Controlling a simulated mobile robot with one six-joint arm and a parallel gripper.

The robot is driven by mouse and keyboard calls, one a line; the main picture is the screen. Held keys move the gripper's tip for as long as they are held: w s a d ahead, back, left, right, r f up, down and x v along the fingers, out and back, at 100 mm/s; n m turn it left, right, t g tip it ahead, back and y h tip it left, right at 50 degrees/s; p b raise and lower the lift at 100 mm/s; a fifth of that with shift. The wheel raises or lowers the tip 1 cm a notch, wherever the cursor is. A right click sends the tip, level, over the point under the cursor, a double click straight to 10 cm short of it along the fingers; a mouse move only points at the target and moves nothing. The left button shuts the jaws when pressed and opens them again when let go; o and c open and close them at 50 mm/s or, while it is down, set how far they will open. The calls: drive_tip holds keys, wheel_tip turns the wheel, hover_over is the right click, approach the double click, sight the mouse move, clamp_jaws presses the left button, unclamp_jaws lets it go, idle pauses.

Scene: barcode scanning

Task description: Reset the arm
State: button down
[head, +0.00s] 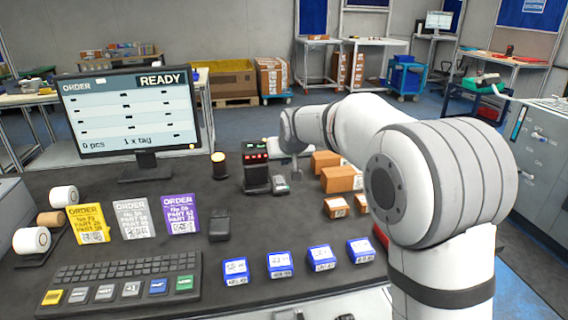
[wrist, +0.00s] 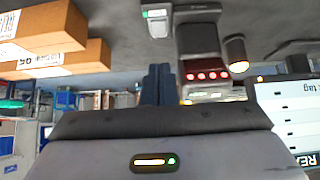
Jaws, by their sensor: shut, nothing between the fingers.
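My white arm rises at the right of the head view and reaches back to the left over the dark table (head: 215,260). Its wrist ends near a black device with red lights (head: 256,165); the fingertips cannot be made out there. In the wrist view, my gripper (wrist: 158,78) shows as two dark fingers close together, shut and empty. The same black device (wrist: 205,75) shows just to the right of the fingers, and its distance from them is hard to tell. A small handheld device (head: 281,184) sits beside it.
A monitor reading READY (head: 128,112) and a keyboard (head: 125,272) are at left. Order cards (head: 133,219) stand between them. Several blue boxes (head: 279,264) line the front. Cardboard boxes (head: 341,179) sit near my arm, also at the wrist view's left (wrist: 60,30).

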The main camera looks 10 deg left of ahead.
drive_tip(key=shift+s+d+r, duration=0.2)
drive_tip(key=shift+s+r, duration=0.25)
drive_tip(key=shift+s, duration=0.1)
drive_tip(key=s+d+r+m+g+h+p, duration=0.2)
drive_tip(key=s+d+p, duration=0.1)
drive_tip(key=s+d, duration=1.25)
drive_tip(key=s+d+f+m+g+p, duration=0.1)
drive_tip(key=s+d, duration=0.3)
drive_tip(key=s, duration=0.6)
drive_tip(key=s+d+f+g+p, duration=0.1)
drive_tip(key=s+d+f+g, duration=0.1)
drive_tip(key=s, duration=0.9)
drive_tip(key=shift+d+f+m+h+p, duration=0.3)
drive_tip(key=shift+d+f+m+p, duration=0.1)
drive_tip(key=shift+d+f, duration=0.55)
